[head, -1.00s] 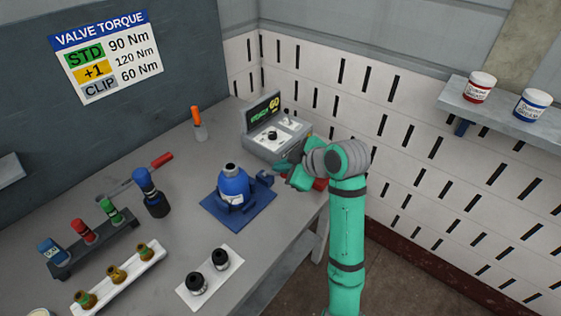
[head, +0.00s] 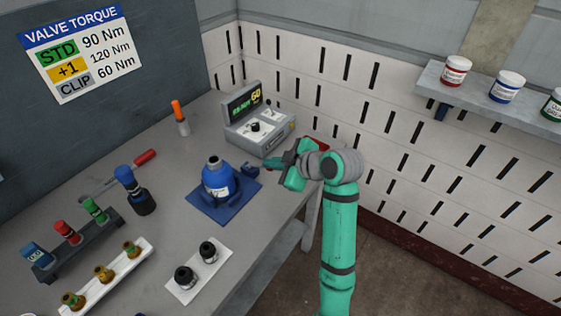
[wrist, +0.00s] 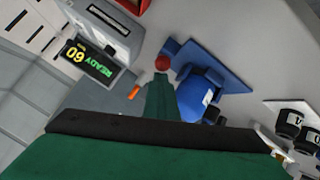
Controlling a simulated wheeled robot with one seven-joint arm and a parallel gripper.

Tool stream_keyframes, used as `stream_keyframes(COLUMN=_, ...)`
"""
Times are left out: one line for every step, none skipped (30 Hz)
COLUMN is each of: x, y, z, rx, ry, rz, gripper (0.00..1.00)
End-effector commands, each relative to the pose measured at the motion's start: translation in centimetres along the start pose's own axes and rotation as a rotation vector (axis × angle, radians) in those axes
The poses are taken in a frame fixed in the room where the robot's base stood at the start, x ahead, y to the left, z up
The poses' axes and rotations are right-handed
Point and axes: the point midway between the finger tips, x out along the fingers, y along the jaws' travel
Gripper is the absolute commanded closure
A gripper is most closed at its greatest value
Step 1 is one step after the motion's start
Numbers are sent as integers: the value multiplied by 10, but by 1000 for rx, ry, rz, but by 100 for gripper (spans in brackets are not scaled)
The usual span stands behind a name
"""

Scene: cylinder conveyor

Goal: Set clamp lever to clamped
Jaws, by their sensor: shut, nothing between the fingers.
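The blue cylinder (head: 218,179) stands upright on a blue base plate (head: 205,207) on the bench. A blue clamp block (head: 249,172) sits at the right side of the plate. In the wrist view a red ball (wrist: 162,63), apparently the clamp lever's knob, shows right at the tip of my gripper (wrist: 161,77); I cannot tell whether they touch. The lever's arm is mostly hidden, so its setting is unclear. My gripper (head: 271,164) is shut and empty, just right of the clamp block in the head view. The cylinder also shows in the wrist view (wrist: 203,92).
A grey tester (head: 262,132) with a lit screen stands behind my gripper. A red object (head: 317,142) lies partly hidden behind my wrist. A white plate (head: 190,285) with two black fittings, a socket rack (head: 75,245) and a white valve tray (head: 120,272) occupy the front left.

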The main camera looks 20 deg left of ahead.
Motion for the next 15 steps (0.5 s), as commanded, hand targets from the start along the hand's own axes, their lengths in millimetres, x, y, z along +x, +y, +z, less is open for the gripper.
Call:
stream_keyframes(x=5, y=-4, z=8, rx=12, ry=-8, rz=-10, gripper=100)
stream_keyframes(x=6, y=-5, z=8, rx=12, ry=-6, rz=-11, gripper=100)
stream_keyframes(x=7, y=-6, z=8, rx=12, ry=-4, rz=-11, gripper=100)
stream_keyframes(x=7, y=-6, z=8, rx=13, ry=-4, rz=-12, gripper=100)
stream_keyframes(x=8, y=-6, z=8, rx=13, ry=-5, rz=-12, gripper=100)
stream_keyframes(x=8, y=-6, z=9, rx=14, ry=-5, rz=-13, gripper=100)
stream_keyframes(x=8, y=-7, z=9, rx=14, ry=-6, rz=-14, gripper=100)
stream_keyframes(x=8, y=-7, z=9, rx=15, ry=-6, rz=-14, gripper=100)
stream_keyframes(x=8, y=-7, z=10, rx=16, ry=-6, rz=-14, gripper=100)
stream_keyframes(x=8, y=-7, z=10, rx=16, ry=-6, rz=-15, gripper=100)
stream_keyframes(x=8, y=-7, z=10, rx=16, ry=-6, rz=-15, gripper=100)
stream_keyframes(x=8, y=-7, z=9, rx=16, ry=-6, rz=-15, gripper=100)
stream_keyframes(x=8, y=-7, z=9, rx=16, ry=-5, rz=-16, gripper=100)
stream_keyframes(x=8, y=-7, z=8, rx=15, ry=-5, rz=-15, gripper=100)
stream_keyframes(x=8, y=-7, z=7, rx=15, ry=-5, rz=-15, gripper=100)
